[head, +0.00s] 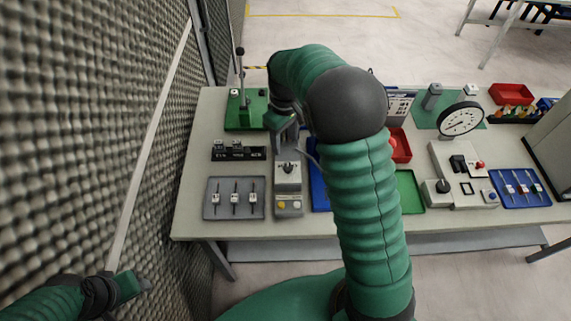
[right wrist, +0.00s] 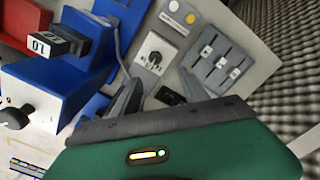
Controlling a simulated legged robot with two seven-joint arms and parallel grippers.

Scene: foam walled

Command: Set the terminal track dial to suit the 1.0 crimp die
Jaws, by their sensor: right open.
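A grey control box (head: 288,197) on the bench carries a dark dial knob. The knob (right wrist: 155,59) shows in the right wrist view on a pale scale plate; its pointer setting is too small to read. A black die block (right wrist: 55,45) with a white label, apparently 1.0, sits in a blue press (right wrist: 100,45). My right gripper (head: 286,141) is open and empty, above and behind the grey box. My left gripper (head: 138,286) is low at the left, away from the bench; its jaws are unclear.
A slider panel (head: 235,198) and black block rack (head: 238,153) lie left of the grey box. A green lever press (head: 246,108) stands behind. My right arm hides much of the blue press in the head view.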

